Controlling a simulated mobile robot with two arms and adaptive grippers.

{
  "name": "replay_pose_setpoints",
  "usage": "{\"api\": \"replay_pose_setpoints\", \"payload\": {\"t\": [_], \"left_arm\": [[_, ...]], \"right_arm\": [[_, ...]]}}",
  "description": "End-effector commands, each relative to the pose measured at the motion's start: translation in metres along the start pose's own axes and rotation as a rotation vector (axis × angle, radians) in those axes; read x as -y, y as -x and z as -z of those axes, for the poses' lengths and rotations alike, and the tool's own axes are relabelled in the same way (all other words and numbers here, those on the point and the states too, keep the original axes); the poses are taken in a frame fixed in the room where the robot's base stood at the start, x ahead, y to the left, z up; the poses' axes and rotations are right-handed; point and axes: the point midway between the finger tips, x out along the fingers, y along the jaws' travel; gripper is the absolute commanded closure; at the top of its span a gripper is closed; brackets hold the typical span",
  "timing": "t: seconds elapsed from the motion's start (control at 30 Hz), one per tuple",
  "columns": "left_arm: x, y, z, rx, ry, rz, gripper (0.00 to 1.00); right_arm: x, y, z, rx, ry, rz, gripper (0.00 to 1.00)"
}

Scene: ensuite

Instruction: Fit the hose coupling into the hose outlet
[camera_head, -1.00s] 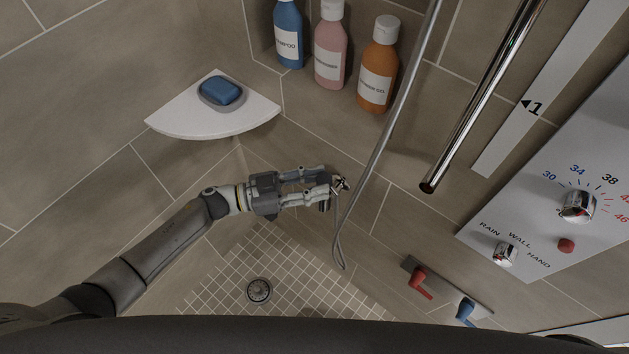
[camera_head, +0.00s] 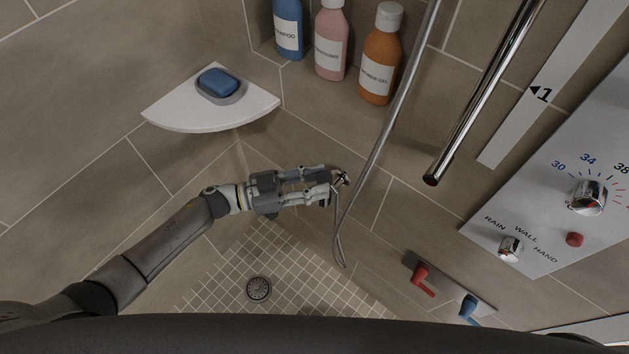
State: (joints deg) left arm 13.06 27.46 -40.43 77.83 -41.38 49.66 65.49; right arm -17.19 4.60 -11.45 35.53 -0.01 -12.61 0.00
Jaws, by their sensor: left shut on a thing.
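My left gripper (camera_head: 327,187) comes in from the left and is shut on the hose coupling, at the end of the grey shower hose (camera_head: 388,130). The fingers hide most of the coupling. The hose hangs down from the top, makes a narrow loop below the gripper, and rises again to the fingertips. A small chrome fitting, seemingly the hose outlet (camera_head: 342,179), shows just beyond the fingertips near the wall. The coupling is very close to it; I cannot tell whether they touch or line up. My right gripper is not in view.
A corner shelf (camera_head: 180,112) holds blue soap in a dish. Shampoo (camera_head: 288,30), pink (camera_head: 331,45) and orange (camera_head: 380,60) bottles stand behind. A chrome bar (camera_head: 485,95), control panel (camera_head: 525,220) and red (camera_head: 422,280) and blue (camera_head: 468,307) levers are right. The drain (camera_head: 259,288) lies below.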

Motion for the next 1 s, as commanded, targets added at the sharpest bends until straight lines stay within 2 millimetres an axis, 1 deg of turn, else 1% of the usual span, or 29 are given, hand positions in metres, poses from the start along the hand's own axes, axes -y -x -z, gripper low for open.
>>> {"api": "replay_pose_setpoints", "payload": {"t": [0.03,0.07,0.1,0.27,0.3,0.6,0.7,0.77,0.87,1.0], "left_arm": [[-0.001,0.001,-0.006,0.008,0.001,0.001,1.0],[-0.001,0.001,-0.007,0.009,0.002,0.001,1.0],[-0.001,0.001,-0.007,0.009,0.002,0.001,0.66],[-0.003,0.002,-0.009,0.014,0.003,0.0,0.45],[-0.003,0.002,-0.01,0.014,0.004,-0.001,0.43],[-0.002,0.002,-0.007,0.01,0.002,0.0,0.43],[-0.001,0.006,-0.007,0.011,0.002,0.001,0.43],[-0.001,0.013,-0.008,0.012,0.002,0.002,0.43],[-0.001,0.031,-0.007,0.013,0.001,0.002,0.43],[-0.002,0.062,-0.008,0.014,0.003,0.002,0.43]], "right_arm": [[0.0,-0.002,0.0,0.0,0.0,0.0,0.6],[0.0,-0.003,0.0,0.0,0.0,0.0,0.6],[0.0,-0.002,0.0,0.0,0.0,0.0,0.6],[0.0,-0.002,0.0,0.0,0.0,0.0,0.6],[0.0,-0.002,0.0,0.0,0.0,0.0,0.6],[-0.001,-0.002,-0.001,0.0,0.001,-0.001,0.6],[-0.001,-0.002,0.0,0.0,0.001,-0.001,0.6],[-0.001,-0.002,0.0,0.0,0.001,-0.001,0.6],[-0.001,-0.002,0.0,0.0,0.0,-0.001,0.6],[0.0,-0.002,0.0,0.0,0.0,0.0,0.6]]}}
